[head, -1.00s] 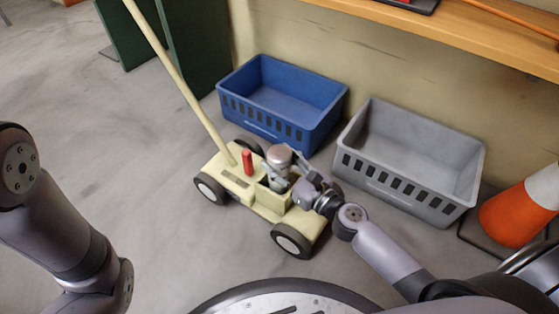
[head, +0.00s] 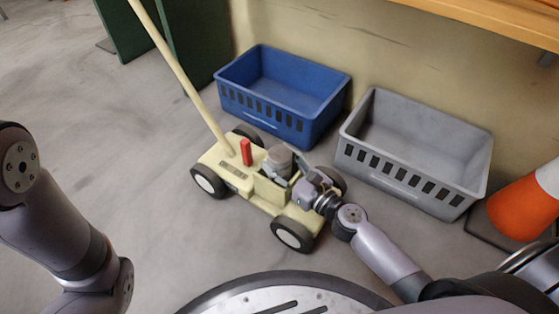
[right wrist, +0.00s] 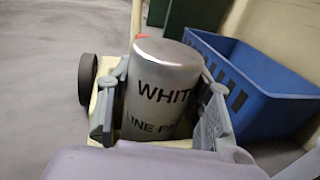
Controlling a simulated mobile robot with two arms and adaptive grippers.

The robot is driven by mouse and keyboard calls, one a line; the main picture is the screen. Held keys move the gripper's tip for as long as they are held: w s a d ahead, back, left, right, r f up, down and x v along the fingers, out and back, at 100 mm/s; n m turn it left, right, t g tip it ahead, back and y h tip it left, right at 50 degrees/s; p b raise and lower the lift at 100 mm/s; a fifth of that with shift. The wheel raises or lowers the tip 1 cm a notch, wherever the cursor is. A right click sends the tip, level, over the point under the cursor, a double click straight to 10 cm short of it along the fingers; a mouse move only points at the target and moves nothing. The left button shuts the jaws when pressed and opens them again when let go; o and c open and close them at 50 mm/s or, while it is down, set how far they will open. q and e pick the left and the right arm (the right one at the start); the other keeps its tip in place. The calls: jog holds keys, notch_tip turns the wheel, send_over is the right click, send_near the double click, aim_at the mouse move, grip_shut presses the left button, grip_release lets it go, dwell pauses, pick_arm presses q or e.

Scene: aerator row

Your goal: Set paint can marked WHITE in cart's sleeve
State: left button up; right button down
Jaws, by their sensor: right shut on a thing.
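The silver paint can (head: 279,157) is upright over the cream cart's (head: 222,176) box-like sleeve (head: 268,190), its lower part hidden by the sleeve wall and my gripper. In the right wrist view the can (right wrist: 163,85) shows the letters "WHIT" and "LINE P". My right gripper (head: 290,174) is shut on the can, with one grey finger on each side of it (right wrist: 160,105). The can appears at least partly inside the sleeve; I cannot tell whether it touches the bottom. My left arm shows at the left, but its gripper is out of view.
A red peg (head: 246,152) and a long slanted handle (head: 180,75) rise from the cart near the can. A blue crate (head: 265,118) and a grey crate (head: 400,178) stand behind along the wall. An orange cone (head: 525,208) is at right. Floor at left is clear.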

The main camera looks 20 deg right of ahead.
jog(key=shift+f+b, duration=0.25)
jog(key=shift+b, duration=0.05)
dwell(0.5)
jog(key=c, duration=1.1)
grip_release()
jog(key=o, duration=0.4)
jog(key=shift+f, duration=0.1)
jog(key=shift+w+r, duration=0.1)
jog(key=shift+r, duration=1.3)
notch_tip(320, 180, up, 7)
jog(key=shift+r, duration=0.2)
